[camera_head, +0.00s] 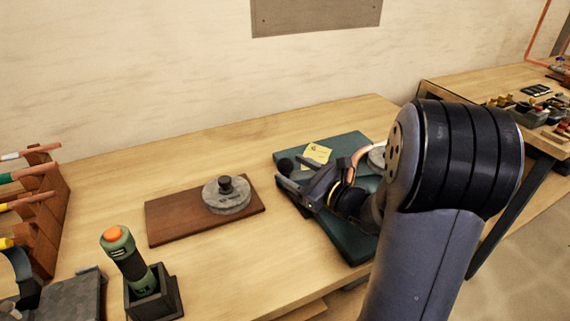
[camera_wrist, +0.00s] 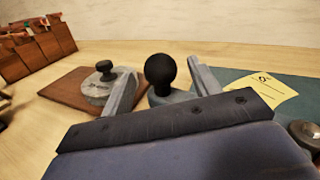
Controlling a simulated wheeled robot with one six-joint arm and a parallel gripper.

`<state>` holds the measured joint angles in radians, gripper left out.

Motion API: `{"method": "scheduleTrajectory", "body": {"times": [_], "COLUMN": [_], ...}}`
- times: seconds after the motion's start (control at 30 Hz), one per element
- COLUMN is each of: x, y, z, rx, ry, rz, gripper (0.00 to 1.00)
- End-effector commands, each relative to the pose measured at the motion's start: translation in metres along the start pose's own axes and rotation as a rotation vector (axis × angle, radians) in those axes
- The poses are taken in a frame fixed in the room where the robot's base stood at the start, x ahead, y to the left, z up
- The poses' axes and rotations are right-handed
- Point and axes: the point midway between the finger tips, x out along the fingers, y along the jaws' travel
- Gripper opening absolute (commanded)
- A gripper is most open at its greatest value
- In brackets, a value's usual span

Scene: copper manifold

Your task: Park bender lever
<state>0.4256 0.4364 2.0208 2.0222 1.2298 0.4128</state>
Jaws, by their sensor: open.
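The bender lever's black ball knob (camera_wrist: 160,68) stands between my two open fingers in the wrist view, with a grey piece below it. It also shows in the head view as a dark ball (camera_head: 286,165) at the left edge of the teal mat (camera_head: 345,142). My gripper (camera_head: 290,174) is open, low over the mat, with its fingertips close to the knob. I cannot tell whether a finger touches it. The rest of the bender is mostly hidden behind my arm; a pale round part (camera_head: 378,157) and a copper tube (camera_head: 361,156) show beside it.
A brown board (camera_head: 170,220) carries a grey disc with a black knob (camera_head: 226,196). A yellow note (camera_head: 317,152) lies on the mat. A green, orange-topped tool (camera_head: 128,258) stands in a dark holder. A wooden tool rack (camera_head: 42,215) is at left. Bare bench separates board and mat.

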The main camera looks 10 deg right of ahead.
Motion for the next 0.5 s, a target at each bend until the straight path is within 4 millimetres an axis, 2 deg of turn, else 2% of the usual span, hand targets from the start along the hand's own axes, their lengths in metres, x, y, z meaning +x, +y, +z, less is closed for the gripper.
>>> {"method": "scheduleTrajectory", "body": {"times": [0.03,0.2,0.5], "x": [0.009,0.027,0.035], "y": [0.001,0.001,0.0], "z": [0.0,0.0,0.0], "rx": [0.0,-0.001,-0.001], "ry": [0.0,0.001,0.0], "rz": [0.003,0.002,0.0], "gripper": [0.58,0.58,0.58]}}
